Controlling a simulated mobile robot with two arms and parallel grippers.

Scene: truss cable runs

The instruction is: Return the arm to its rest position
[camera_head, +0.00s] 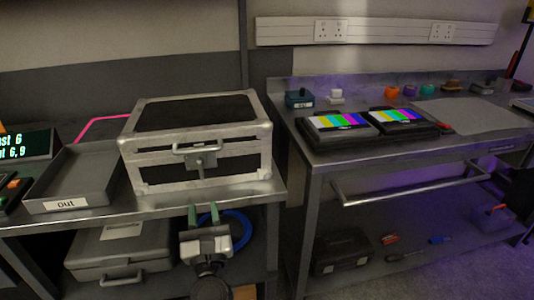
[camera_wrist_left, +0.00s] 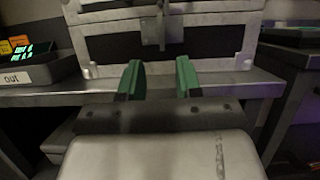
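My left gripper (camera_head: 204,215) shows at the lower middle of the head view, in front of the left bench's front edge. In the left wrist view its two green fingers (camera_wrist_left: 160,80) stand well apart with nothing between them. Just beyond them is a silver-edged black case (camera_head: 200,140), closed, standing on the left bench. Its front and latch also show in the left wrist view (camera_wrist_left: 160,30). The fingers appear apart from the case. My right gripper is in neither view.
A grey tray (camera_head: 85,175) labelled "out" sits left of the case. A grey case (camera_head: 120,250) and a blue coil (camera_head: 238,228) lie on the shelf below. The right bench holds two colour-bar screens (camera_head: 340,125) and has a front rail (camera_head: 410,187). A gap separates the benches.

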